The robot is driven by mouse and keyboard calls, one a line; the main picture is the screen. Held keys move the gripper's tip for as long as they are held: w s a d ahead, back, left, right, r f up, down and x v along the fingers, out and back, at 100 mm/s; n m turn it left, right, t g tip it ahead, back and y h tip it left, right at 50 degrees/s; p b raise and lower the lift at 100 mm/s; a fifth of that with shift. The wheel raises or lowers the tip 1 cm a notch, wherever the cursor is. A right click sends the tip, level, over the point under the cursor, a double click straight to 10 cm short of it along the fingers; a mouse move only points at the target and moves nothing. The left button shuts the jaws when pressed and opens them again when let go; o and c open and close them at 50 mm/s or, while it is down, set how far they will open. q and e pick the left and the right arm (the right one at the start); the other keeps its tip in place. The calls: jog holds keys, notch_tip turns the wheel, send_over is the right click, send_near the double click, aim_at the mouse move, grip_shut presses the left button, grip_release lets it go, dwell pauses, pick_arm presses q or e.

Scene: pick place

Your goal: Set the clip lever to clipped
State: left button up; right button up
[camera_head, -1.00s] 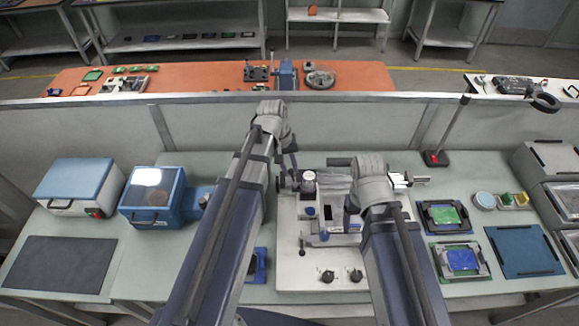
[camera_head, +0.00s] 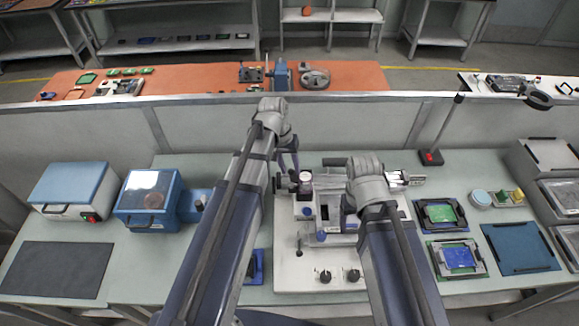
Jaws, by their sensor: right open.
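A test fixture (camera_head: 322,212) with metal blocks, dark knobs and blue parts stands on a white base plate (camera_head: 300,265) in the middle of the table. I cannot single out the clip lever at this size. My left gripper (camera_head: 288,176) points down at the fixture's upper left, close to a dark round knob (camera_head: 277,183); its jaw state is unclear. My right gripper (camera_head: 348,203) is open at the fixture's right side, mostly hidden by its own wrist. I cannot tell whether either gripper touches the fixture. My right forearm covers part of the fixture's right side.
A blue box with a window (camera_head: 150,200) and a blue-lidded white box (camera_head: 72,190) stand left. A lamp base (camera_head: 431,157) stands at the back.

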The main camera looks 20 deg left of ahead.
pick_arm(q)
jog(key=shift+o, duration=1)
jog(key=shift+r, duration=0.1)
notch_tip(320, 180, up, 8)
jog(key=a+p, duration=0.1)
jog(key=p, duration=0.6)
jog(key=shift+a+f+p, duration=0.25)
jog(key=shift+a+p, duration=0.05)
